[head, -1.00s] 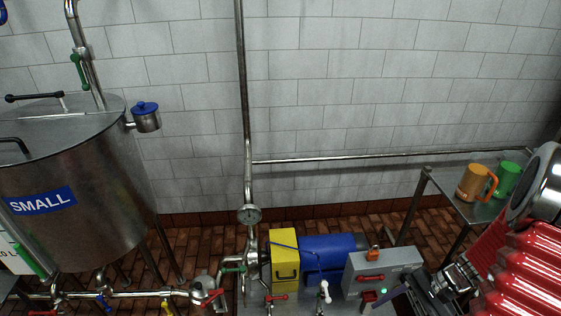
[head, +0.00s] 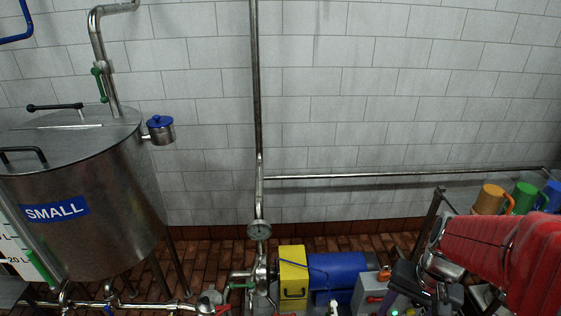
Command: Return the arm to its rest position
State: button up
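My arm, in a red ribbed cover, comes in from the right edge of the head view. My gripper (head: 412,290) is at the lower right, in front of the grey control box (head: 372,292) and to the right of the blue motor (head: 338,270). Its fingers are small and dark against the box, and I cannot tell whether they are open or shut. No held object can be made out.
A steel tank (head: 85,195) labelled SMALL stands at left, with pipes and valves below it. A yellow box (head: 293,272) adjoins the motor. Orange (head: 488,199), green (head: 523,198) and blue (head: 551,196) jugs stand at right behind my arm.

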jog(key=s+a+r+n+t+h, duration=0.1)
jog(key=a+r+n+t, duration=0.4)
jog(key=a+r, duration=0.6)
notch_tip(320, 180, up, 4)
jog(key=shift+s+f+n+t, duration=0.2)
jog(key=shift+s+n+t, duration=0.1)
jog(key=shift+s+n, duration=0.2)
